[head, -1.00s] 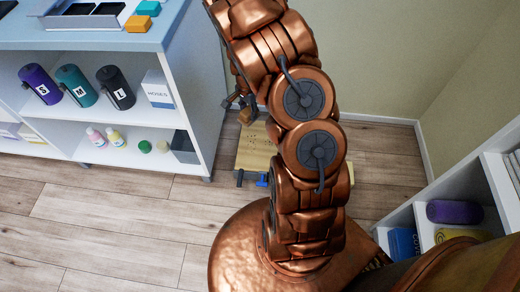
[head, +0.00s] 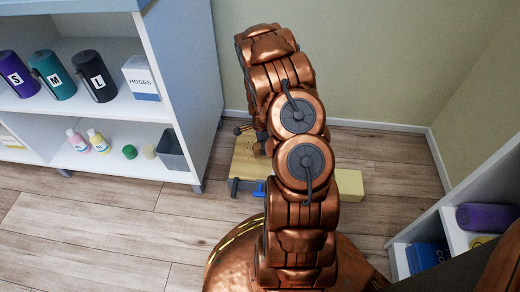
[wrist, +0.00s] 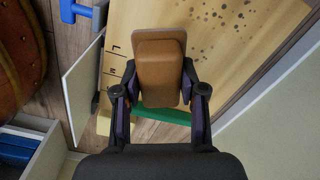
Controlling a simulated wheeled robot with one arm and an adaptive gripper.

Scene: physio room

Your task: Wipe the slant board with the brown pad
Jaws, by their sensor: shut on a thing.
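The slant board (head: 243,158) is pale wood and stands on the floor beyond my arm, partly hidden by it. In the wrist view the board (wrist: 133,28) fills the upper middle, with dark spots (wrist: 215,20) scattered on its upper right. The brown pad (wrist: 160,75) sits between the two fingers of my gripper (wrist: 159,98), which is shut on it. The pad is over the board, left of and below most of the spots. I cannot tell whether it touches the surface. In the head view my gripper is mostly hidden by my arm.
A blue clamp handle (head: 258,188) is at the board's near edge. A white shelf (head: 205,90) with bottles and a grey bin (head: 171,148) stands left. Another shelf (head: 450,235) is at right. Walls close in behind. A green strip (wrist: 160,116) lies beside the pad. Open floor is at front left.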

